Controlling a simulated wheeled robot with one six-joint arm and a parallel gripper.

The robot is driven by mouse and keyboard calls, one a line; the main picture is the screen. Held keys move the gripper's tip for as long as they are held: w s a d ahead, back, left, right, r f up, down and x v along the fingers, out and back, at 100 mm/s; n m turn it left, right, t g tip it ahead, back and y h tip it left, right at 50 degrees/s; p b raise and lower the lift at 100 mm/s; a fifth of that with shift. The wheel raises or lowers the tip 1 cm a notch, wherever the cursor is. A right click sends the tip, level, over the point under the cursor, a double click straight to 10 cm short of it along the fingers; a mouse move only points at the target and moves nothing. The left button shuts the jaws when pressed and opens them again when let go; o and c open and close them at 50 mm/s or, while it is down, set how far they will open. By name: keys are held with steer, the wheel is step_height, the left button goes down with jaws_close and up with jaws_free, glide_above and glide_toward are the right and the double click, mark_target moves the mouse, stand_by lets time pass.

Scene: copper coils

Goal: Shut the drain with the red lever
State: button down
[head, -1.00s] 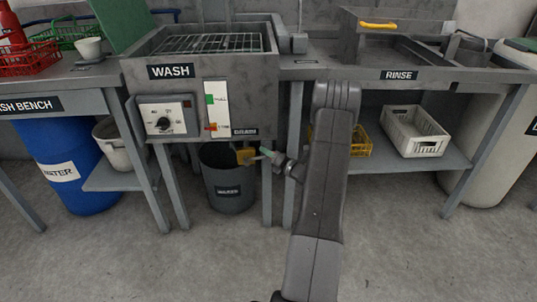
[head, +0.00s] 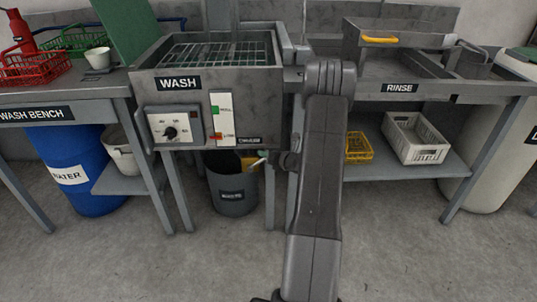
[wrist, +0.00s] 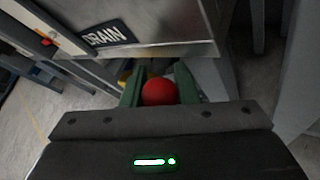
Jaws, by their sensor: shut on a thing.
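The lever's round red knob (wrist: 160,92) sits between the two green fingers of my gripper (wrist: 158,82) in the wrist view. The fingers are shut on it from both sides. The lever's shaft is hidden behind the knob. The DRAIN label (wrist: 108,36) is on the tank face just above and to the left. In the head view, the yellow drain fitting (head: 248,162) shows below the wash tank's (head: 222,88) lower right corner. My gripper (head: 264,154) is beside it on the right, partly hidden by my arm. The red knob cannot be made out there.
A dark bucket (head: 232,192) stands on the floor under the drain. Bench legs stand close on either side. A dial panel (head: 173,128) is on the tank front. The rinse bench's lower shelf (head: 375,172) holds a yellow basket (head: 358,147) and a white crate (head: 415,138).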

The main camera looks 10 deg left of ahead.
stand_by(0.4)
steer(key=c, duration=1.1)
jaws_free()
steer(key=p+v, duration=0.2)
steer(key=v, duration=1.1)
steer(key=shift+s+d+r+p, duration=0.2)
steer(key=shift+s+d+p, duration=0.05)
steer(key=shift+p, duration=0.1)
